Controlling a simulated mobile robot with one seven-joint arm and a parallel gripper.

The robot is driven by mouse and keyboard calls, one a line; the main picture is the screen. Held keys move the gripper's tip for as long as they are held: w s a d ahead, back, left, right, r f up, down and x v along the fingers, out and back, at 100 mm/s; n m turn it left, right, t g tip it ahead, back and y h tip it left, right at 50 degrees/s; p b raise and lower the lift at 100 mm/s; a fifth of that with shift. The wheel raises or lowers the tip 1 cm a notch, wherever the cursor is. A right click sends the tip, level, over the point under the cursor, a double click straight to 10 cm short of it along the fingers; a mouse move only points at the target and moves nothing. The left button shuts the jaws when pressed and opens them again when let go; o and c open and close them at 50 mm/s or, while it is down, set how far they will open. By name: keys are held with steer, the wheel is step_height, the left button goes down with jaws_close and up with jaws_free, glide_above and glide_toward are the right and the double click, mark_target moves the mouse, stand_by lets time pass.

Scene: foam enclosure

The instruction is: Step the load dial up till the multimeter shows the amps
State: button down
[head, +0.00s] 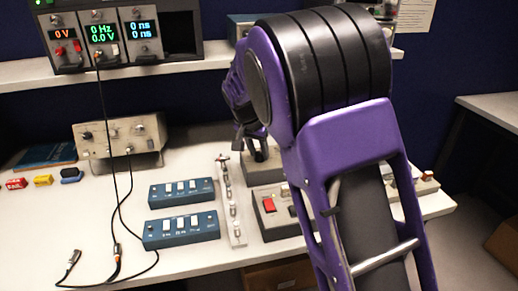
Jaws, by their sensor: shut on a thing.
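My gripper (257,150) reaches down at the back of the bench, largely hidden by my purple arm. Its dark fingers are shut on what looks like a knob on top of a small grey box (265,173); the contact itself is too small and shaded to see. I cannot confirm that this knob is the load dial. A grey box with a red button (270,204) sits just in front, its right part behind my arm. I cannot pick out the multimeter or an amps reading.
Shelf modules (100,40) read 0 V, 0 Hz, 0.0 V and 0 ns. A beige instrument (120,135) and two blue boxes (182,230) stand left of a clear strip (232,205). Black cables (116,240) hang across the bench's front left. Small coloured blocks (43,180) lie far left.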

steer(key=shift+m, duration=0.6)
steer(key=c, duration=0.5)
jaws_free()
steer(key=shift+c, duration=0.2)
steer(key=p+v, duration=0.2)
steer(key=v, duration=1.5)
steer(key=shift+a+r, duration=0.2)
steer(key=shift+a, duration=0.15)
steer(key=shift+w, duration=0.15)
